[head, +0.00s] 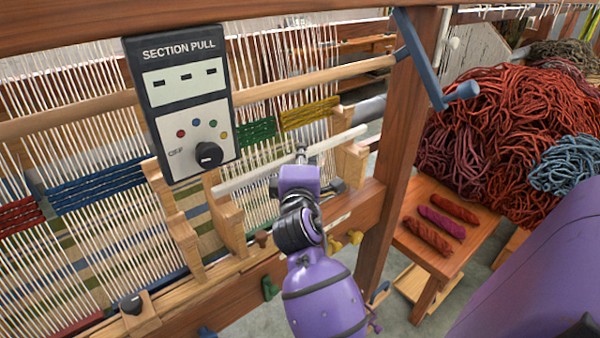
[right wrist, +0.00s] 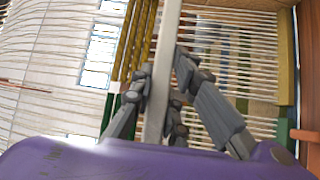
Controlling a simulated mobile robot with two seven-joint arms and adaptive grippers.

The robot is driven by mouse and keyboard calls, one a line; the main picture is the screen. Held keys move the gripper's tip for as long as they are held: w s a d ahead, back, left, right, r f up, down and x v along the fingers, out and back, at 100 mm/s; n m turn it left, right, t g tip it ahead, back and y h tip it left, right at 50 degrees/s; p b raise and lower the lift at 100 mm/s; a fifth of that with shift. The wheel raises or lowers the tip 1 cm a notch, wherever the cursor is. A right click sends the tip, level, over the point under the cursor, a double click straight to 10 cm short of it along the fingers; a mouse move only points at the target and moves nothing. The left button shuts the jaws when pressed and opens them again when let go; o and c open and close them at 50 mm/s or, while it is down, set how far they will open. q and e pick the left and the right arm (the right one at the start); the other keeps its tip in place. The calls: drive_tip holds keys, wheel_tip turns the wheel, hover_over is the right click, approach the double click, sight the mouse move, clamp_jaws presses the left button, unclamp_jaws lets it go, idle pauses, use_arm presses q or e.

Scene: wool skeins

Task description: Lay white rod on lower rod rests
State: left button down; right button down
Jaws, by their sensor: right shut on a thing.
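The white rod (head: 247,178) runs slantwise across the front of the loom's warp threads. My right gripper (head: 301,158) is shut on the rod near its middle. In the right wrist view the rod (right wrist: 166,50) passes between the fingers of the right gripper (right wrist: 163,82). Two pale wooden rests stand on the loom beam: a left one (head: 228,222) and a right one (head: 350,164). The rod's left end is near the top of the left rest, and its right end is over the right rest. I cannot tell whether it touches either. My left gripper is not in view.
A control box (head: 180,100) labelled SECTION PULL hangs on the loom. A wooden post (head: 398,140) with a blue crank (head: 462,91) stands right of the rests. Beyond it are a small table (head: 420,188) with several skeins and a big red wool pile (head: 510,120).

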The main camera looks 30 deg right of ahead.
wheel_tip(320, 180, down, 4)
drive_tip(key=shift+f+b, duration=0.2)
drive_tip(key=shift+b, duration=0.15)
drive_tip(key=shift+f, duration=0.15)
drive_tip(key=c, duration=1.7)
unclamp_jaws()
drive_tip(key=shift+c, duration=0.2)
